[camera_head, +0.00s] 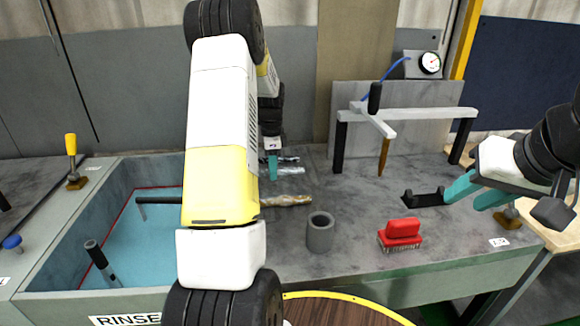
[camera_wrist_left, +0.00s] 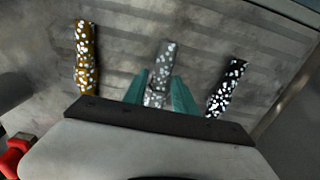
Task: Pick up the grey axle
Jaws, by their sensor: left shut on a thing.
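The grey axle (camera_wrist_left: 165,62), dotted with white specks, lies in the middle of the left wrist view, between the teal fingers of my left gripper (camera_wrist_left: 160,88). The gripper is shut on its near part. In the head view the grey axle (camera_head: 291,170) pokes out to the right of my left gripper (camera_head: 271,166), mostly hidden behind my arm. A brown speckled axle (camera_wrist_left: 85,58) lies to the left in the wrist view, and a black speckled axle (camera_wrist_left: 227,88) to the right. My right gripper (camera_head: 472,193) is open and empty at the right of the bench.
A grey hollow cylinder (camera_head: 320,232) and a red brush (camera_head: 401,234) stand near the bench's front. A black bracket (camera_head: 424,197) sits beside my right gripper. The blue rinse basin (camera_head: 150,245) is left.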

